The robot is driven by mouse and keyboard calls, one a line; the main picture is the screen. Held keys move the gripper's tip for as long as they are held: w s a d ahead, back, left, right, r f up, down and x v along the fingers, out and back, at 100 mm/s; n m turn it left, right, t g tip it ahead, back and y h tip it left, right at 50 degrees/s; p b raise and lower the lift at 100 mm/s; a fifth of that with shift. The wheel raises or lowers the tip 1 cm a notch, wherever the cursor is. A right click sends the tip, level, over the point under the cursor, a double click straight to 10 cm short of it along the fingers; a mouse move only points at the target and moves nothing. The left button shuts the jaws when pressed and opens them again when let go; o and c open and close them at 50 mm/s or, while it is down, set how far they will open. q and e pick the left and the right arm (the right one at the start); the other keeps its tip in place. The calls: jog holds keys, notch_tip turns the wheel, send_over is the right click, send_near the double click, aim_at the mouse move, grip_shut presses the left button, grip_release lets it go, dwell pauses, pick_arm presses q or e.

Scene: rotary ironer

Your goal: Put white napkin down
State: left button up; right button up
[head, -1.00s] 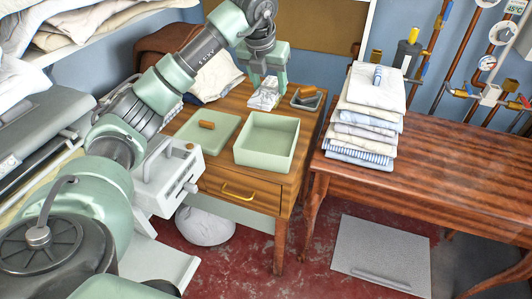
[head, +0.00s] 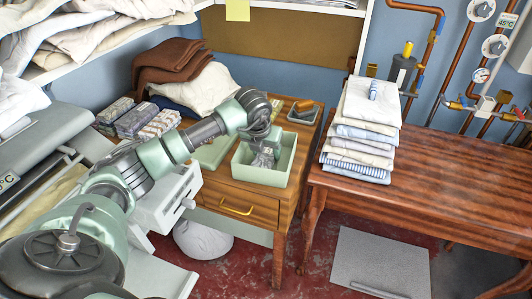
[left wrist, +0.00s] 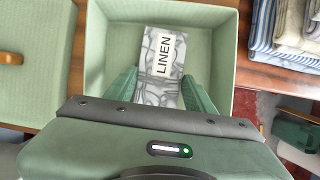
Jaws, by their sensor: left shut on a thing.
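A folded white-and-grey patterned napkin with a LINEN label (left wrist: 162,58) is between the fingers of my left gripper (left wrist: 160,92) in the left wrist view. The gripper is shut on it, within the walls of an open pale green box (left wrist: 214,14). In the head view my left gripper (head: 262,160) reaches down into the same box (head: 287,168) on the wooden side table, and hides most of the napkin. Whether the napkin touches the box floor I cannot tell.
The green lid (head: 213,151) lies left of the box, partly behind my arm. A small grey tray (head: 302,114) stands behind it. A stack of folded linens (head: 358,150) stands on the right table (head: 450,172). Patterned bundles (head: 135,119) lie at the back left.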

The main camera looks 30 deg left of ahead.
pick_arm(q)
jog(key=shift+f, duration=0.5)
jog(key=shift+f, duration=0.15)
jog(key=o, duration=1.3)
jog(key=shift+r, duration=0.3)
jog(key=v, duration=1.1)
jog(key=shift+s+d+r+b, duration=0.1)
jog(key=shift+s+r+b, duration=0.2)
jog(key=shift+r+b, duration=0.05)
